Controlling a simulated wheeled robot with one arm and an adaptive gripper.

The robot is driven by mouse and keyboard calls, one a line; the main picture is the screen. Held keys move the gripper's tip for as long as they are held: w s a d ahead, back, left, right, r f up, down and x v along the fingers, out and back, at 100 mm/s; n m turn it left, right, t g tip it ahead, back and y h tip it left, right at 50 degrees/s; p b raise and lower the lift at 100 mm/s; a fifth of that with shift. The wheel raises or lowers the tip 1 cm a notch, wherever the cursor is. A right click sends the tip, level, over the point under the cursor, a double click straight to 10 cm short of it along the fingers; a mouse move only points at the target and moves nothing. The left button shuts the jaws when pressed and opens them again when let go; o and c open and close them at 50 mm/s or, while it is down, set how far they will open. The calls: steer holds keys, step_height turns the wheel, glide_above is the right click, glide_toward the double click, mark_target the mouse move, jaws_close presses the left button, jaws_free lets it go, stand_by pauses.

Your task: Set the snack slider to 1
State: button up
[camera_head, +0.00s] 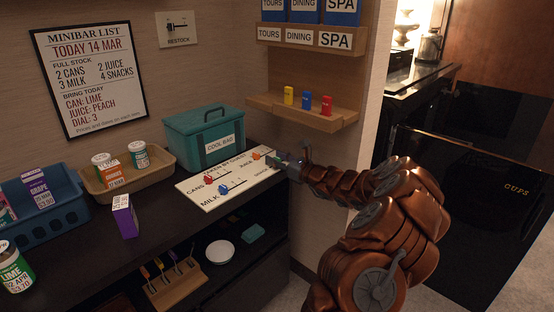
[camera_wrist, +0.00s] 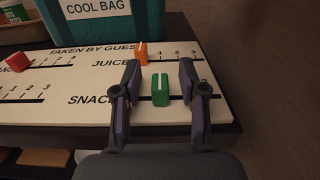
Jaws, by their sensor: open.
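The white slider board (camera_head: 240,182) lies flat on the dark counter and is headed "Taken by guest". Its green snack slider (camera_wrist: 160,90) stands on the snacks row in the wrist view. My gripper (camera_wrist: 160,76) is open, with one finger on each side of the green slider; the slider looks apart from both fingers. The fingers hide part of the snacks label and scale, so I cannot read the slider's number. In the head view my gripper (camera_head: 282,160) is at the board's right end.
Orange juice slider (camera_wrist: 141,53), red cans slider (camera_head: 208,179) and blue milk slider (camera_head: 223,189) sit on other rows. The teal cool bag (camera_head: 202,135) stands behind the board. A wall shelf (camera_head: 300,110) is above; the wall is close on the right.

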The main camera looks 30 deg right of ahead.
steer(key=v, duration=1.2)
stand_by(0.6)
